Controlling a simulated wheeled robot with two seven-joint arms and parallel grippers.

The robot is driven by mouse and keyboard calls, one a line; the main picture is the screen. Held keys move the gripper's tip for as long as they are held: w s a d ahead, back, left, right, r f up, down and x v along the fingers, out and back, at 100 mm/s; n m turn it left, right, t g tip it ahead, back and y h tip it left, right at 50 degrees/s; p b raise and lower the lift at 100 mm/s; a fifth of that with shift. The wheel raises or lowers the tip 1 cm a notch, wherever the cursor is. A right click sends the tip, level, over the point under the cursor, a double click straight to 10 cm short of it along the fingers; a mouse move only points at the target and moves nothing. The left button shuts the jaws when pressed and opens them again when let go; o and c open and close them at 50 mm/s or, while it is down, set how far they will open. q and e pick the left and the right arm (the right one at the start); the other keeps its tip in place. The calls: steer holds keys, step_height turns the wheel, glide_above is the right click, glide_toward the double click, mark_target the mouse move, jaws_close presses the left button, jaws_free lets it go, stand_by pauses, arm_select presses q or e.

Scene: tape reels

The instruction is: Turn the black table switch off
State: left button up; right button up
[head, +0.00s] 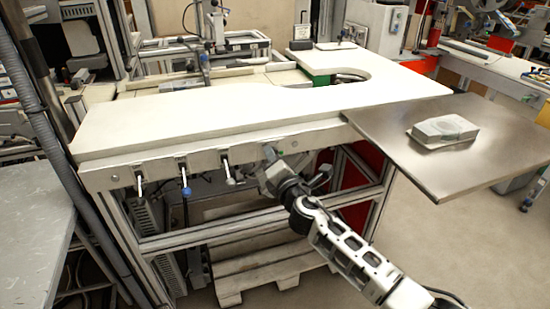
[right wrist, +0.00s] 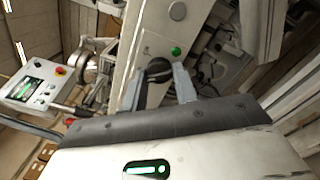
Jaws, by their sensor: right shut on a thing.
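The black table switch (right wrist: 159,68) is a round dark knob on the pale front rail of the table (right wrist: 122,70), seen in the right wrist view. A small green light (right wrist: 176,51) shows beside it. My right gripper (right wrist: 162,84) has one finger on each side of the knob and is shut on it. In the head view my right gripper (head: 268,174) is at the table's front rail, and it hides the switch there. The exact angle of the knob is hard to tell. My left gripper is not in view.
Several levers (head: 184,178) hang from the front rail left of my right gripper. A metal side shelf (head: 440,130) holding a white block (head: 445,129) juts out to the right. A wooden pallet (head: 265,275) lies under the white worktop (head: 240,115). A grey table (head: 35,230) stands at the left.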

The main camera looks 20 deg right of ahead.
stand_by(0.5)
steer(key=o, duration=1)
steer(key=shift+c, duration=0.2)
steer(key=s, duration=1.6)
steer(key=shift+d, duration=0.3)
steer(key=s+a+f+m+g+y, duration=0.1)
steer(key=s+a+f+m+g, duration=0.1)
steer(key=s+f+m, duration=0.5)
steer(key=s+a+f+m+g+y, duration=0.1)
steer(key=s+f+m+g, duration=0.4)
steer(key=m, duration=1.1)
steer(key=s+a+f, duration=0.1)
steer(key=s+f, duration=0.2)
steer(key=s, duration=0.2)
steer(key=shift+y, duration=0.3)
